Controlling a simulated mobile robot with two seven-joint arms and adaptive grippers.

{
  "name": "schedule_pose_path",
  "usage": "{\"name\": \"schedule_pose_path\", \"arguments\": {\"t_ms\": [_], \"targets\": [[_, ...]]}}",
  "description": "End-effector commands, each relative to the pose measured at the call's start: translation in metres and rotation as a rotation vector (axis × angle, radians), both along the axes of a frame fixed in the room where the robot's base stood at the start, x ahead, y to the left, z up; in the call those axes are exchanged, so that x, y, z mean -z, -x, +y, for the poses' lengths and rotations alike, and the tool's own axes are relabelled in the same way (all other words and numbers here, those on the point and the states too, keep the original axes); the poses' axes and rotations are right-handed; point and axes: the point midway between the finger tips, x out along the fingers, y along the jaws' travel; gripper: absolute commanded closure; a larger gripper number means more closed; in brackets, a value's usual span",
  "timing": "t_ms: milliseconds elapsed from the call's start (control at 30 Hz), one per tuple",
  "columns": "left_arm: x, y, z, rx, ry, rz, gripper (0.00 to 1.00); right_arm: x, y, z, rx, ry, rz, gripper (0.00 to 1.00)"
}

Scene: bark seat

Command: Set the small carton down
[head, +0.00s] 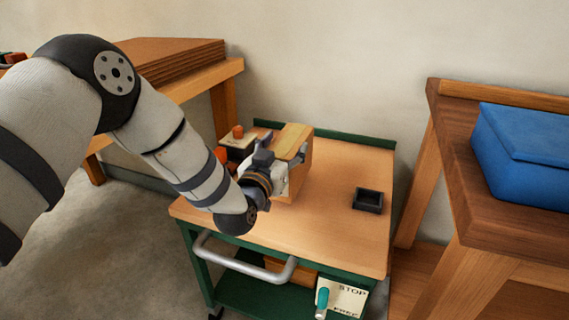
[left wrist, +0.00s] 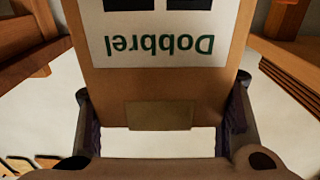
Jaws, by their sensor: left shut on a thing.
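The small carton (head: 294,141) is a brown cardboard box with a paler strip on its top, over the back left of the trolley top (head: 325,222). My left gripper (head: 279,170) is shut on it from the near side. In the left wrist view the carton (left wrist: 162,82) fills the middle, with a white label reading "Dobbrel" upside down. One finger of my left gripper (left wrist: 162,108) lies along each side of it. The carton's lower part is partly hidden by the gripper in the head view; I cannot tell whether it touches the trolley top. My right gripper is not in view.
A small dark open tray (head: 368,200) sits on the trolley's right. An orange item (head: 238,131) and others stand behind my left arm. The trolley has a green back rim (head: 352,138) and a grey handle (head: 245,262). A blue box (head: 530,150) is on the right-hand bench.

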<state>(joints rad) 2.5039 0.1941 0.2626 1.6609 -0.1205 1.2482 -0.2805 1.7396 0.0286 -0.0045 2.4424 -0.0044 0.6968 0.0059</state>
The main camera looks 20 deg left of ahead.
Motion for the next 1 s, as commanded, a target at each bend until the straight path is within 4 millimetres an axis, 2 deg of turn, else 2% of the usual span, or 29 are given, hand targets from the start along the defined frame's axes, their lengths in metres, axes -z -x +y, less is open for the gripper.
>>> {"name": "schedule_pose_path", "arguments": {"t_ms": [100,167,500,533,600,967,1000], "targets": [[0.025,-0.001,0.0,0.0,0.001,0.004,1.0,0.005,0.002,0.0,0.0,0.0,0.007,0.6],[0.032,-0.001,0.0,-0.001,0.001,0.001,1.0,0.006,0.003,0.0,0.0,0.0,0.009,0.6],[0.034,-0.001,0.0,0.0,0.0,-0.002,1.0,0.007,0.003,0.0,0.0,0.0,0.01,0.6],[0.035,0.0,0.0,0.0,0.0,0.001,0.34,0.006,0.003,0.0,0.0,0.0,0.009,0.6],[0.034,0.0,0.0,0.0,0.0,0.0,0.2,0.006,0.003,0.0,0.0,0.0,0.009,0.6],[0.029,0.0,0.0,-0.001,0.0,-0.001,0.2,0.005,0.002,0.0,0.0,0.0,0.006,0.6],[0.03,0.004,0.0,0.0,0.0,0.002,0.2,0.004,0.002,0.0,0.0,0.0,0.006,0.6]]}}
